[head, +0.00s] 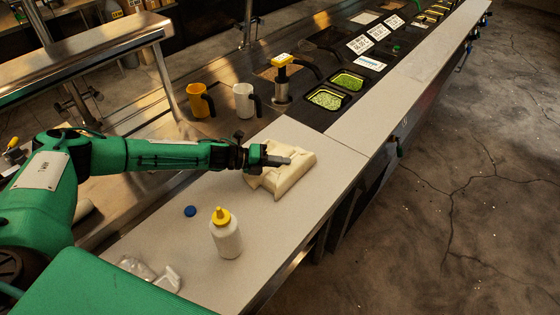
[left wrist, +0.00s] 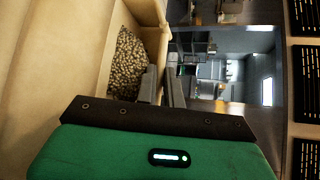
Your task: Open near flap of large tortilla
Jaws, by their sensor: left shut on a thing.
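The large tortilla (head: 285,177) is a pale beige, box-like folded piece lying on the light counter in the head view. In the left wrist view its beige wall (left wrist: 65,45) fills the left side. Speckled brown filling (left wrist: 128,62) shows in an opening beside that wall. My left gripper (head: 277,158) reaches in from the left over the top of the tortilla. In the left wrist view its two fingers (left wrist: 163,85) are close together on a thin upright beige flap (left wrist: 146,10) beside the filling. The gripper hides part of the tortilla's top. My right gripper is not in view.
A white squeeze bottle with a yellow cap (head: 226,235), a blue cap (head: 190,211) and clear packets (head: 150,272) stand or lie on the near counter. Yellow (head: 199,101) and white (head: 244,100) mugs stand behind. Green-filled trays (head: 327,98) are farther back. Counter right of the tortilla is clear.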

